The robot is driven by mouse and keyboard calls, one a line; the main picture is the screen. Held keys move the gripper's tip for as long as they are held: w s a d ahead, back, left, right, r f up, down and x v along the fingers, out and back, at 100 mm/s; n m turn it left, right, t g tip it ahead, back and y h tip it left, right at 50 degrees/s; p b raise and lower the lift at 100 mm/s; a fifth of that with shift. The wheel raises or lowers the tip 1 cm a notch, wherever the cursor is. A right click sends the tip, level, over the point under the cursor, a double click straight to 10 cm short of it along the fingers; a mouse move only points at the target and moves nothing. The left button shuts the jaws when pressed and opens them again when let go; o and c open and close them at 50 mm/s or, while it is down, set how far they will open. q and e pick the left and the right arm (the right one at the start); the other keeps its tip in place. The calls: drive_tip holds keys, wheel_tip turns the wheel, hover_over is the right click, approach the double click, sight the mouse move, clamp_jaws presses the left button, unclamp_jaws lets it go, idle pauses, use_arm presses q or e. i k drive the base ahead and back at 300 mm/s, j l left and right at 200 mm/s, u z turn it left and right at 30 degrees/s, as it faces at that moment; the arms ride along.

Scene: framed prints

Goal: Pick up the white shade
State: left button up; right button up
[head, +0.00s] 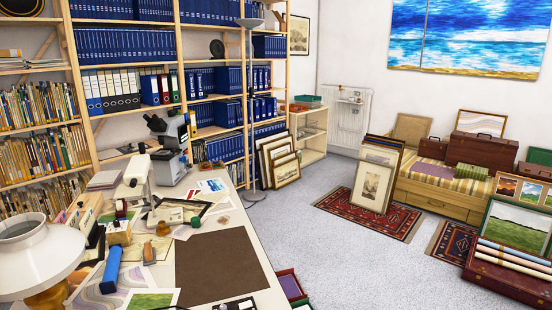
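A white shade (42,258) sits in the lower left corner of the head view, cut off by the left edge of the frame. It is a wide, cone-like lamp shade with an open, pale top ring. Below it shows a rounded amber-brown lamp base (52,297), partly hidden by the shade. Neither of my grippers shows in the head view.
A brown mat (222,266) lies bare. Grey floor (335,260) is open to the right.

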sight(36, 255)
drive_tip(key=u, duration=1.45)
drive_tip(key=l+u, duration=0.55)
drive_tip(key=k+j, duration=0.05)
